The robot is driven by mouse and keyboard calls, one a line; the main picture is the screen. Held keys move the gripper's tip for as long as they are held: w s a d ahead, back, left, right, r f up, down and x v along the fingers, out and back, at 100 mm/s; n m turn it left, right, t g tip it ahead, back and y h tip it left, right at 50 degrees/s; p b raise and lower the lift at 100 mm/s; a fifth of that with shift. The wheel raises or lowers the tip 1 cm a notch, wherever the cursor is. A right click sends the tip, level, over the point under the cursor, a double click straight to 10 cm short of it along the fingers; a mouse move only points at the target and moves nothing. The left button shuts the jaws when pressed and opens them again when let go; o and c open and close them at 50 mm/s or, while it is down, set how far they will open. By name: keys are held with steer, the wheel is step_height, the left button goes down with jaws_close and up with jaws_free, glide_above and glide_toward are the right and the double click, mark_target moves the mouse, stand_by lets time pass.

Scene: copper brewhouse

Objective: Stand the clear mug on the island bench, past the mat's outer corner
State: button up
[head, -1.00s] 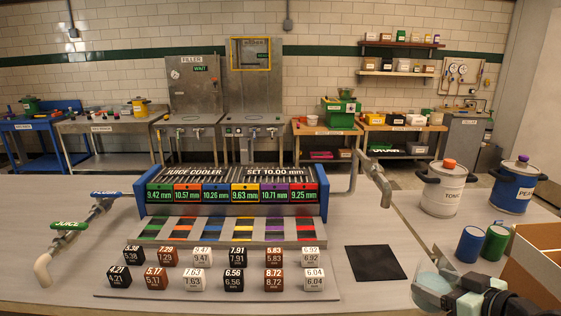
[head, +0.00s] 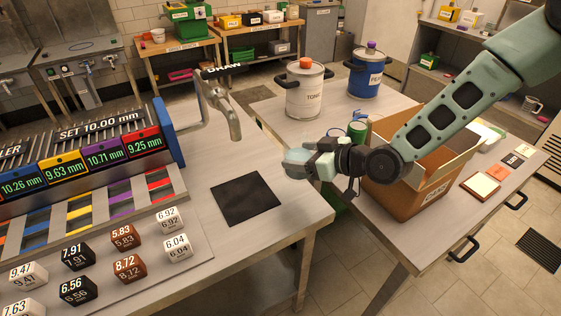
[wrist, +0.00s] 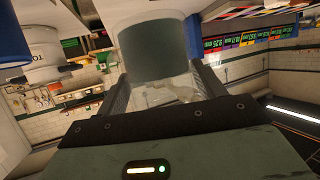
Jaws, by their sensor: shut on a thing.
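My gripper (head: 312,166) is shut on the clear mug (head: 294,160), a pale, see-through cup. In the head view the mug is held in the air and shows by the right edge of the island bench (head: 285,222). The black square mat (head: 246,198) lies flat on that bench, left of and below the mug in the picture. The mug's height above the bench is hard to tell.
Across a gap, the right bench bears a white canister (head: 306,92), a blue one (head: 364,78) and a cardboard box (head: 400,198). Bare bench surrounds the mat.

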steer(key=shift+f+p, duration=0.65)
steer(key=shift+f, duration=3.65)
steer(key=shift+f, duration=0.15)
steer(key=o, duration=1.3)
